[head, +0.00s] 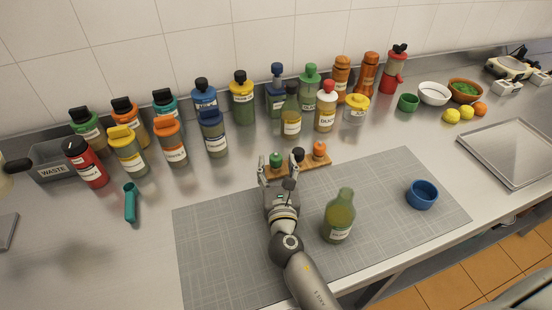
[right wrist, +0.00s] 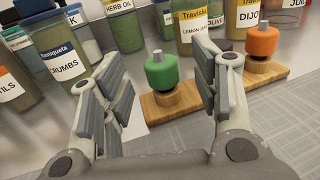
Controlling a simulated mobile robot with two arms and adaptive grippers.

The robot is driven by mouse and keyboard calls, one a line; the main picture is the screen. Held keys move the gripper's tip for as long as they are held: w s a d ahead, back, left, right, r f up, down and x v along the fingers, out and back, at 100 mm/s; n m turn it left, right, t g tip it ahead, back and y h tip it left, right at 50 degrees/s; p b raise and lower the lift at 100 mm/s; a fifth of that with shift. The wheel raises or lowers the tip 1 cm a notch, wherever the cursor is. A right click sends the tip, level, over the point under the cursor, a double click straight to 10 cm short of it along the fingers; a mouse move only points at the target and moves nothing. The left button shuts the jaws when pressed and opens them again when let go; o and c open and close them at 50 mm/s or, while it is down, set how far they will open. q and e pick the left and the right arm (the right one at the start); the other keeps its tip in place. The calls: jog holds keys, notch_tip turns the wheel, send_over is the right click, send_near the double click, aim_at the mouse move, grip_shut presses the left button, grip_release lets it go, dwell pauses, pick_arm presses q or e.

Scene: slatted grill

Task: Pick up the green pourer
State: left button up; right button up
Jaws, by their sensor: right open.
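The green pourer (head: 276,159) stands upright at the left end of a small wooden stand (head: 318,165), beside a black pourer (head: 298,154) and an orange pourer (head: 319,149). In the right wrist view the green pourer (right wrist: 161,72) sits on its wooden base (right wrist: 172,103), between my spread fingers and ahead of the palm. My right gripper (head: 278,171) is open and empty just in front of it. In the right wrist view its right finger hides where the black pourer stands. My left gripper is not in view.
Several labelled bottles, including a dark green one (head: 291,115), stand close behind the stand. A green bottle (head: 339,217) and a blue bowl (head: 422,194) stand on the grey mat (head: 385,175). A teal tool (head: 130,203) lies at the left. The mat's left part is clear.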

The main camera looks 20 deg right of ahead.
aim_at(277, 160)
jog(key=shift+x, duration=1.45)
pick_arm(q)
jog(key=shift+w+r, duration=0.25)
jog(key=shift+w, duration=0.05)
pick_arm(e)
jog(key=shift+s, duration=0.1)
jog(key=shift+c, duration=0.5)
jog(key=c, duration=0.8)
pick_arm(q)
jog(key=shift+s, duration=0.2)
pick_arm(e)
jog(key=shift+c, duration=0.3)
notch_tip(277, 160, up, 9)
jog(key=p, duration=0.4)
jog(key=shift+f, duration=0.2)
jog(key=shift+r+p, duration=0.4)
jog(key=shift+r, duration=0.25)
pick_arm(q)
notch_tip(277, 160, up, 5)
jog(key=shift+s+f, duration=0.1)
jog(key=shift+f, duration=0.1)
